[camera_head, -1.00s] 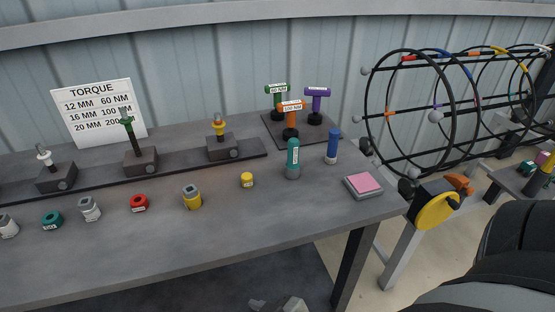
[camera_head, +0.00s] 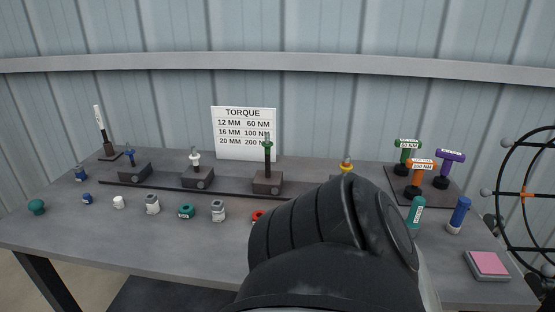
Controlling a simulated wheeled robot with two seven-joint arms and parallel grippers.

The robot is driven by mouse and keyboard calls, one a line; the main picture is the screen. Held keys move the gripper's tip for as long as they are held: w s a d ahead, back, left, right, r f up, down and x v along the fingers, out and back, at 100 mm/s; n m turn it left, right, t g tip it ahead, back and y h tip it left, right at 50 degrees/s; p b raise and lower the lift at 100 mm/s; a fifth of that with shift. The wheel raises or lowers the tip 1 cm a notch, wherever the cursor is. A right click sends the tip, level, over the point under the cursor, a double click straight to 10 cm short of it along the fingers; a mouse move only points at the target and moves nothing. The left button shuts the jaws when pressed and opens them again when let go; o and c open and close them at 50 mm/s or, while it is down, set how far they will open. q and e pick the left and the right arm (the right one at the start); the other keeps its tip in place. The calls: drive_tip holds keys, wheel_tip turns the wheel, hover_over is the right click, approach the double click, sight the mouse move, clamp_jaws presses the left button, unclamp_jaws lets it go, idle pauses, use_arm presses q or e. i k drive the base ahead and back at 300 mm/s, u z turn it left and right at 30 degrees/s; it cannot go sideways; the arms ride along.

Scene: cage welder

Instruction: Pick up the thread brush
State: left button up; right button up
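No item in view carries a readable name saying thread brush, so I cannot tell for certain which one it is. Upright candidates at the right of the workbench (camera_head: 110,232) are a teal cylinder (camera_head: 416,213) with a white label and a blue cylinder (camera_head: 460,216) with a pale lower end. At the far left, a slim stick with a white upper part (camera_head: 99,122) stands in a dark base. Neither gripper is in view. A large dark link of my own arm fills the lower middle and hides part of the bench.
A torque sign (camera_head: 244,133) stands at the back. Several small nuts and caps lie along the bench. Colored torque tools stand on a dark board (camera_head: 440,197). A pink pad (camera_head: 488,263) lies front right, near a ring cage (camera_head: 503,218).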

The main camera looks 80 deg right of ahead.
sight(418, 205)
drive_tip(key=u, duration=0.15)
drive_tip(key=k, duration=0.95)
drive_tip(key=z, duration=1.95)
